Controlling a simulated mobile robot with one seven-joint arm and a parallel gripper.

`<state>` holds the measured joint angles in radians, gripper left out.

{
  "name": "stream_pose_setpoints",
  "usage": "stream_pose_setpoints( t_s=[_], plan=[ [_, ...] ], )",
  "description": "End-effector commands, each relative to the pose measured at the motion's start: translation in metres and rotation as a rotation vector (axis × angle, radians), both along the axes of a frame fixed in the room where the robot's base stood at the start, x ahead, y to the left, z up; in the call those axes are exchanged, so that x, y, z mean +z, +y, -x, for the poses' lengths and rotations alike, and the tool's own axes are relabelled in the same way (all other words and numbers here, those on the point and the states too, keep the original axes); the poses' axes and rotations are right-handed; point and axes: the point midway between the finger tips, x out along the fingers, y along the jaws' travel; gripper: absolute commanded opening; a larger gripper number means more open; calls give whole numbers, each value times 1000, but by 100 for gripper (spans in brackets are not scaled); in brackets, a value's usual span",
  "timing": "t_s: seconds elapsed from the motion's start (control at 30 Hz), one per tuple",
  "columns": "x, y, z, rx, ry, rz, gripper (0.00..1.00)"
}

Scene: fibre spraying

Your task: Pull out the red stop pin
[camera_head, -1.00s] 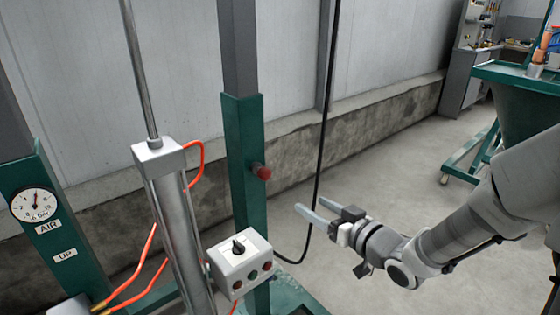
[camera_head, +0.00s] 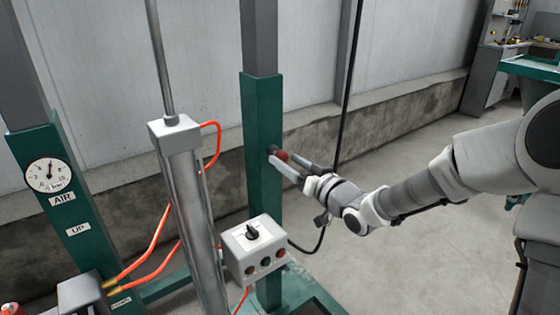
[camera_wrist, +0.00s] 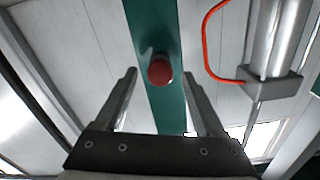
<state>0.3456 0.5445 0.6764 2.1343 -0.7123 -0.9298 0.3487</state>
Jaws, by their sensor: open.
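The red stop pin (camera_head: 281,156) has a round red knob and sticks out of the side of the green post (camera_head: 262,190). In the wrist view the red knob (camera_wrist: 160,71) lies ahead of my gripper, between the lines of its two fingers and a little beyond the tips. My gripper (camera_head: 291,167) is open and empty, with its fingers reaching toward the post on either side of the knob in the head view. In the wrist view my gripper (camera_wrist: 160,80) shows both fingers apart. Contact with the knob is not visible.
A white control box (camera_head: 253,248) with a black switch and buttons stands below and left of my gripper. A steel cylinder (camera_head: 190,215) with orange hoses is further left. A black cable (camera_head: 345,110) hangs behind my gripper. The floor at right is clear.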

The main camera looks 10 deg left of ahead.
Motion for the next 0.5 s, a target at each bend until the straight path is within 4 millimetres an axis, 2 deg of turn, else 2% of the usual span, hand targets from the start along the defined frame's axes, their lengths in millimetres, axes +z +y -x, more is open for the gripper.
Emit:
stream_pose_setpoints(
  t_s=[0.03, 0.2, 0.5],
  plan=[
    [-2, 8, -6, 2, -1, -3, 71],
    [-1, 23, -19, 2, -2, 0, 71],
    [0, 29, -25, 0, 0, 0, 71]
  ],
)
